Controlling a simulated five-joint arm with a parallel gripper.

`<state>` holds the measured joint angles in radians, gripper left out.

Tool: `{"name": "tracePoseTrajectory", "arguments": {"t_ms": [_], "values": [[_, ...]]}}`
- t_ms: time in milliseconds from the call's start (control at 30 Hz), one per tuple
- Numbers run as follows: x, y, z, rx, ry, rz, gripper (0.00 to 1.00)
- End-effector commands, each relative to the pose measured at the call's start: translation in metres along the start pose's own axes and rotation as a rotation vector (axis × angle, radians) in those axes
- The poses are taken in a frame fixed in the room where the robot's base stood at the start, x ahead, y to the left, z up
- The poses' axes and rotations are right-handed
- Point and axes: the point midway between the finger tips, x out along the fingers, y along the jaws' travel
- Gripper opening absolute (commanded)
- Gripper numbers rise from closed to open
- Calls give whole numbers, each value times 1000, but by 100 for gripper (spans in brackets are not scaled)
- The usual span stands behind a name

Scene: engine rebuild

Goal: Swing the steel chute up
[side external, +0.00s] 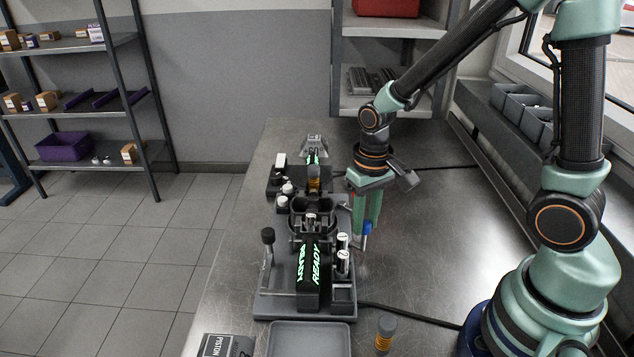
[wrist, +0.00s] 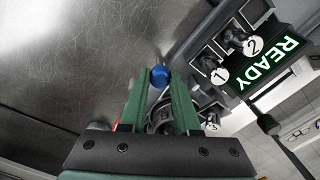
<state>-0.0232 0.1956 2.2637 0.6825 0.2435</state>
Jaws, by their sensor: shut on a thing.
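My gripper (side external: 367,222) points down at the right side of the dark engine fixture (side external: 310,240), its two green fingers close together. A blue knob (side external: 366,228) sits at the fingertips, and my gripper is shut on it. In the wrist view the blue knob (wrist: 159,76) shows between the fingertips, and a curved grey metal part lies behind it between the fingers, partly hidden. I cannot clearly make out the steel chute's outline or angle; the fingers and fixture cover much of that spot.
The fixture carries lit READY panels (side external: 317,262) and several white-topped cylinders (side external: 343,262). A grey tray (side external: 308,338) and an orange-banded cylinder (side external: 385,334) stand at the front. A steel block marked 60 (side external: 314,145) is at the back. The bench is clear right of the gripper.

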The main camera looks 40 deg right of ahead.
Motion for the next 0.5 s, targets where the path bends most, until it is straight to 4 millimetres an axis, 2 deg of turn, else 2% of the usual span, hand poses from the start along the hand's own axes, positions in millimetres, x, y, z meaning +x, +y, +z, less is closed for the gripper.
{"name": "tracePoseTrajectory", "arguments": {"t_ms": [200,500], "values": [[-1,-4,1,114,1,0,0],[-1,-7,2,183,1,-1,0]]}}
